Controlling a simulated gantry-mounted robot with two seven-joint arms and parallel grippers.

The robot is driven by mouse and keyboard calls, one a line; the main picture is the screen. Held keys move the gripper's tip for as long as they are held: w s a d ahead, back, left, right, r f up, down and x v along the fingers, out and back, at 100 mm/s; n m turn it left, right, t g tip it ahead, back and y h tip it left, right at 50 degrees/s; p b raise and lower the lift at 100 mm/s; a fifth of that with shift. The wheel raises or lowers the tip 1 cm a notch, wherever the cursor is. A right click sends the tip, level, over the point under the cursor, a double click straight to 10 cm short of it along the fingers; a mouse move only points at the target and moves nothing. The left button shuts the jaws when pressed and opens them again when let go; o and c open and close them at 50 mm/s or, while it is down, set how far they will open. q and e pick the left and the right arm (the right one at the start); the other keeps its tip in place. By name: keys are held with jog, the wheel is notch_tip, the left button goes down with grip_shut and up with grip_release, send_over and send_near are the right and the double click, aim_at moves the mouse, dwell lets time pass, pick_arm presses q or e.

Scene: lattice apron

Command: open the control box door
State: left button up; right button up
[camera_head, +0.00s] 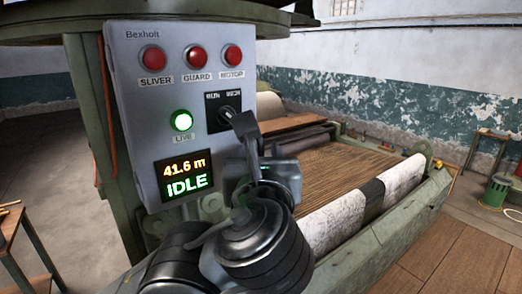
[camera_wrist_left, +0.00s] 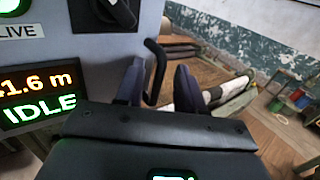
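The grey control box (camera_head: 137,112) stands left of centre in the head view, and its front looks shut. It carries three red lamps, a lit green LIVE lamp, a RUN/MESH-type switch and a display reading 41.6 m and IDLE. A black bent handle (camera_wrist_left: 152,72) stands out at the box's right side in the left wrist view. My left gripper (camera_wrist_left: 160,88) has its two dark fingers on either side of this handle, with a visible gap at the right finger. In the head view my left gripper (camera_head: 265,170) is partly hidden by my own wrist. My right gripper is out of view.
A machine bed with brown slats (camera_head: 350,165) and a pale roll (camera_head: 335,222) lies to the right of the box. A green post and frame stand behind the box. A stool (camera_head: 487,145) and a green container (camera_head: 496,190) stand far right on the floor.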

pick_arm(q)
jog(key=shift+w, duration=0.15)
grip_shut()
jog(key=shift+d, duration=0.1)
dwell(0.3)
